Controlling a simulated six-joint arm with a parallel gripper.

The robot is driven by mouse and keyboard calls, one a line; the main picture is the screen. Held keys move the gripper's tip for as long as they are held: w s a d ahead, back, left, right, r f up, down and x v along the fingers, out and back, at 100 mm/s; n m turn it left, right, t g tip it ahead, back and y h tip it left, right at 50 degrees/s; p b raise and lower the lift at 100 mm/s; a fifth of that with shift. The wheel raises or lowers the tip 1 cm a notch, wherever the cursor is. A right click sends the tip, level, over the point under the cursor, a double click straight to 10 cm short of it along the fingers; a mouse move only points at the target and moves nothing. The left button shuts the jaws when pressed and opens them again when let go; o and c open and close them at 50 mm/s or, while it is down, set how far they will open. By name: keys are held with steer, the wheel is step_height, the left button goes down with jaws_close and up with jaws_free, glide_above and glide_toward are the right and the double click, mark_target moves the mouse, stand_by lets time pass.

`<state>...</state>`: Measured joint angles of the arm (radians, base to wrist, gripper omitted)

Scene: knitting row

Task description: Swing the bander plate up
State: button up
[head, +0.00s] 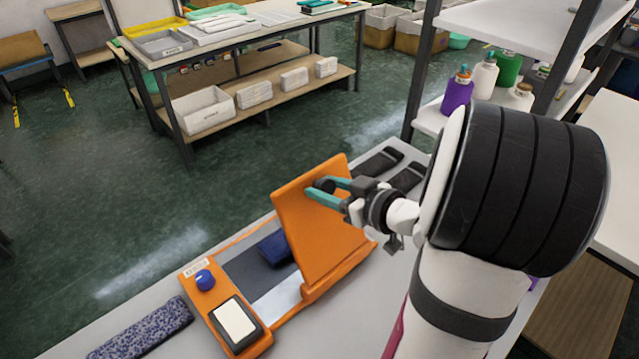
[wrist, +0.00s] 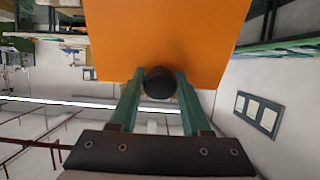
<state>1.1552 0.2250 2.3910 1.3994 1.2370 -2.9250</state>
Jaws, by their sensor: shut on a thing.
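The orange bander plate (head: 314,225) stands raised and tilted on its hinge edge at the right part of the orange bander base (head: 250,349). It fills the upper middle of the wrist view (wrist: 165,30). A black round knob (wrist: 160,83) sits on the plate near its edge. My gripper (head: 324,187), with teal fingers, is shut on this knob; the fingers lie on either side of it in the wrist view (wrist: 156,90). A dark blue folded item (head: 273,249) lies on the base's grey bed, partly hidden behind the plate.
On the bander base are a blue knob (head: 205,280) and a white-faced panel (head: 235,322). A speckled folded piece (head: 140,332) lies at the left; dark folded pieces (head: 378,162) lie beyond the plate. A shelf with bottles (head: 485,77) stands at the right.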

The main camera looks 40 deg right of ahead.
steer(key=shift+s+r, duration=0.1)
steer(key=shift+r, duration=0.05)
steer(key=s, duration=0.3)
steer(key=shift+s, duration=0.4)
steer(key=s, duration=0.1)
steer(key=s+g, duration=0.1)
steer(key=s, duration=0.1)
steer(key=shift+s+f+g, duration=0.1)
steer(key=shift+f+g, duration=0.2)
steer(key=shift+g, duration=0.1)
